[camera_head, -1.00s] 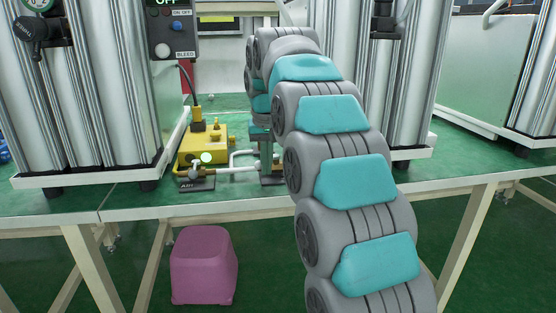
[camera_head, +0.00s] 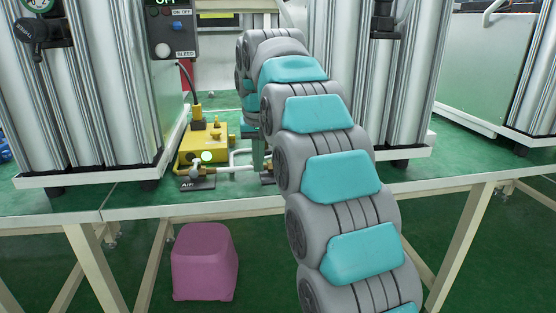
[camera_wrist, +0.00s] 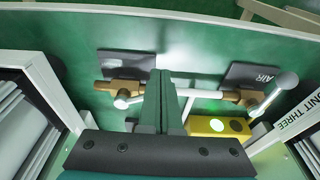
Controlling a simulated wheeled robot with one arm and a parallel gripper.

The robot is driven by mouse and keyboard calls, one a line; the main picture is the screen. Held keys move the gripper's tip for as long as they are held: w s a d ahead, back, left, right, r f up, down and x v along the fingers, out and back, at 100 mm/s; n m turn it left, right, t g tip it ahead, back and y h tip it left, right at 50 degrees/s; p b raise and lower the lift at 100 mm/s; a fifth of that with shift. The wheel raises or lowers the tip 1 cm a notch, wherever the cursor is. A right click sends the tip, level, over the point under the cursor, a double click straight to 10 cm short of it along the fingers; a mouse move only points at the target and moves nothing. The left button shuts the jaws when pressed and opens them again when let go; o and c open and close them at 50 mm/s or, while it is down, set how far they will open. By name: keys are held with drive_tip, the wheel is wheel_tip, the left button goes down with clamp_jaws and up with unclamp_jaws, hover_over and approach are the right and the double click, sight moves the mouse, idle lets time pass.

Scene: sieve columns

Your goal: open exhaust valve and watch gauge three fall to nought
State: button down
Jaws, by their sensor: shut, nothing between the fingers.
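My gripper (camera_wrist: 160,74) is shut and empty, its fingers over the pipe between two brass valves. In the head view my gripper (camera_head: 256,165) points down just right of the yellow box. One valve (camera_wrist: 118,90) has a grey lever and sits beside a dark plate whose label I cannot read; it may be the exhaust valve.
The yellow box (camera_head: 200,145) with a pale round spot stands behind the pipe. Tall silver columns stand on trays (camera_head: 90,176) to both sides. A grey BLEED control box (camera_head: 172,35) hangs above.

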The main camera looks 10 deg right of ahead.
drive_tip(key=shift+w+a, duration=0.55)
drive_tip(key=shift+w, duration=0.1)
drive_tip(key=shift+w+a, duration=0.25)
drive_tip(key=shift+w, duration=0.4)
drive_tip(key=shift+s+d, duration=0.2)
drive_tip(key=shift+s, duration=0.25)
